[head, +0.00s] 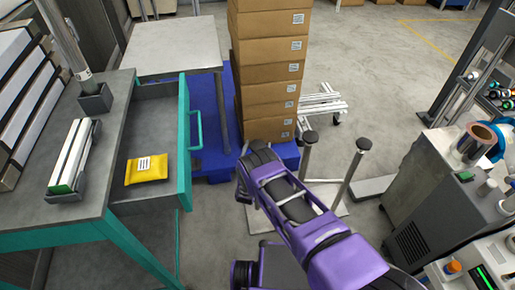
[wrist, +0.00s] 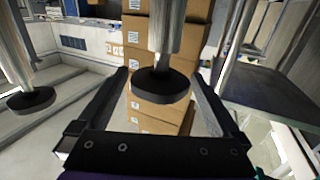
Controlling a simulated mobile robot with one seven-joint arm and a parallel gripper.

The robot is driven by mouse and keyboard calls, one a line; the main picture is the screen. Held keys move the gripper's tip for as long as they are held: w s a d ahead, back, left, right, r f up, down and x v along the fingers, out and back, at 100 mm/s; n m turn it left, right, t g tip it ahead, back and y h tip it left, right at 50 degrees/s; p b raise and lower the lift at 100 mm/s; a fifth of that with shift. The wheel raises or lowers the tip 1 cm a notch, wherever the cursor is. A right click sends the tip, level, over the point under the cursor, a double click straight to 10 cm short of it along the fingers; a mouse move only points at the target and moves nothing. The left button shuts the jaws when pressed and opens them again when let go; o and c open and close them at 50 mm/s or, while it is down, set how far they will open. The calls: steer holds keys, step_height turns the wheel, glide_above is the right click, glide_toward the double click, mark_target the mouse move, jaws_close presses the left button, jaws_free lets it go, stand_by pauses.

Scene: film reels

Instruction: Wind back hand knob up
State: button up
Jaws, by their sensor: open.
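My gripper (wrist: 162,76) shows in the wrist view with its two dark fingers spread apart. A black round knob (wrist: 160,86) on the end of a pale metal post appears between the fingers, with space on both sides. I cannot tell whether it is within their reach or beyond the tips. A second black disc (wrist: 31,98) on a similar post is at the left. In the head view two metal posts carry dark knobs, one left (head: 309,137) and one right (head: 364,144), beyond my purple arm. I cannot make out my fingers there.
A tall stack of cardboard boxes (head: 268,75) stands behind the posts. A grey workbench (head: 100,195) with an open drawer (head: 184,140) holding a yellow packet (head: 147,169) is at left. A grey machine cabinet (head: 425,205) is at right. Floor (head: 385,75) is clear at the back right.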

steer(key=shift+c, duration=0.3)
steer(key=c, duration=1.1)
steer(key=shift+c, duration=0.2)
steer(key=shift+d+n+y, duration=0.1)
steer(key=shift+n+y, duration=0.3)
steer(key=shift+y, duration=0.2)
steer(key=n+y, duration=0.2)
steer(key=y, duration=0.2)
steer(key=shift+d+f+n, duration=0.1)
steer(key=shift+n, duration=0.3)
steer(key=n+g+y, duration=0.1)
steer(key=y, duration=0.1)
steer(key=n+g+y, duration=0.1)
steer(key=n+y, duration=0.1)
steer(key=y, duration=0.1)
steer(key=shift+d, duration=0.15)
steer(key=n+g+y, duration=0.3)
steer(key=n+y, duration=0.1)
steer(key=shift+w+g+y, duration=0.1)
steer(key=shift+g+y, duration=0.3)
steer(key=shift+n+g+y, duration=0.9)
steer(key=shift+n+g, duration=0.1)
steer(key=shift+g, duration=0.2)
steer(key=shift+f+n+g+y, duration=0.15)
steer(key=shift+n+g+y, duration=0.45)
steer(key=shift+g, duration=0.4)
